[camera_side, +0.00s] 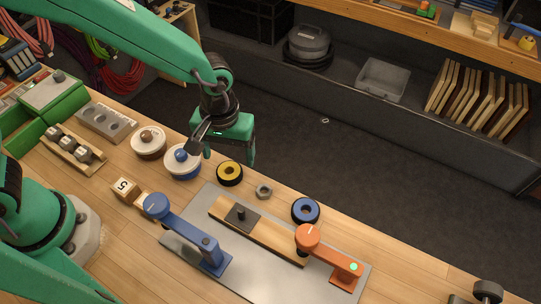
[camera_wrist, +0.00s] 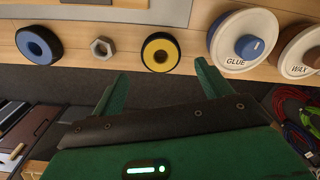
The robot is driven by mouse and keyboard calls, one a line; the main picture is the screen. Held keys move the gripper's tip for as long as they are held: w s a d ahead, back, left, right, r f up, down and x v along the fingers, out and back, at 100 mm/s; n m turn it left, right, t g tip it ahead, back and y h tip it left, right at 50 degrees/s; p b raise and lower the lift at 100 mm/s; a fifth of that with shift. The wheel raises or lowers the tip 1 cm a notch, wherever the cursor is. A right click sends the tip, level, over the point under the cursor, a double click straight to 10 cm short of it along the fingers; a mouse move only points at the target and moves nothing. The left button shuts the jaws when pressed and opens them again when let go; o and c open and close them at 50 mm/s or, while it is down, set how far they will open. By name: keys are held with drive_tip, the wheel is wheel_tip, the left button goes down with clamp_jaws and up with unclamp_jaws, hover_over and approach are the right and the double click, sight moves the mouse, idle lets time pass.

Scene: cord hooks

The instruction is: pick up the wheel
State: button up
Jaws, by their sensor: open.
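A black wheel with a yellow face (camera_side: 230,173) lies flat on the wooden bench near its far edge; it also shows in the wrist view (camera_wrist: 160,52). A second black wheel with a blue face (camera_side: 305,210) lies farther right, and in the wrist view it is at the upper left (camera_wrist: 39,44). My gripper (camera_side: 230,156) is open and empty, above the bench edge near the yellow wheel. In the wrist view the yellow wheel sits just beyond the gap between my fingertips (camera_wrist: 162,76), apart from them.
A hex nut (camera_side: 264,191) lies between the wheels. The glue pot (camera_side: 182,162) and wax pot (camera_side: 149,142) stand left of the yellow wheel. A metal plate (camera_side: 190,240) carries a wooden bar and blue and orange clamps (camera_side: 330,255). A small dark roller (camera_side: 488,291) is at lower right.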

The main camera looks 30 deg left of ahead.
sight(229, 163)
drive_tip(key=shift+a+f, duration=0.1)
drive_tip(key=shift+f, duration=2.45)
drive_tip(key=c, duration=1.1)
drive_tip(key=shift+r, duration=0.15)
drive_tip(key=shift+r, duration=0.45)
wheel_tip(229, 163, up, 3)
drive_tip(key=shift+r, duration=0.1)
drive_tip(key=s+d+r, duration=0.1)
drive_tip(key=s+r, duration=0.1)
drive_tip(key=s, duration=0.1)
drive_tip(key=s+d+r, duration=0.2)
drive_tip(key=s, duration=0.2)
drive_tip(key=s+d+r, duration=0.2)
drive_tip(key=s, duration=0.1)
drive_tip(key=shift+s+r, duration=0.35)
